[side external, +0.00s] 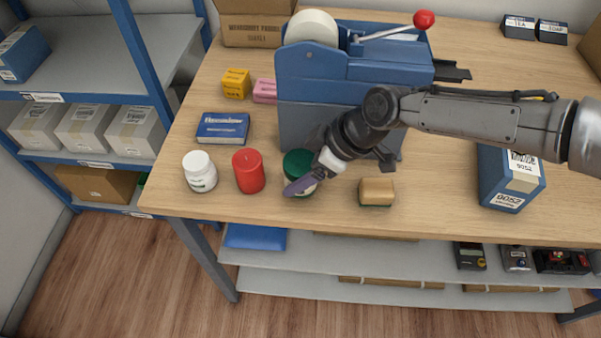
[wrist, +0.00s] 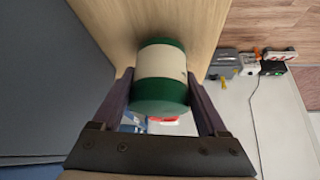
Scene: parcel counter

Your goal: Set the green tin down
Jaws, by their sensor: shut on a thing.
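The green tin (side external: 297,163) is a dark green cylinder with a cream band, near the front edge of the counter (side external: 230,208). My gripper (side external: 313,180) is shut on it, and its finger covers part of the tin in the side view. In the wrist view the tin (wrist: 162,75) sits between the two fingers of my gripper (wrist: 160,105), with its cream band facing the camera. I cannot tell whether its base touches the wood.
A red cylinder (side external: 248,171) and a white bottle (side external: 200,171) stand to the tin's left. A sponge (side external: 376,192) lies to its right. A large blue tape dispenser (side external: 320,85) stands behind. A blue box (side external: 508,180) is further right, with bare counter between it and the sponge.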

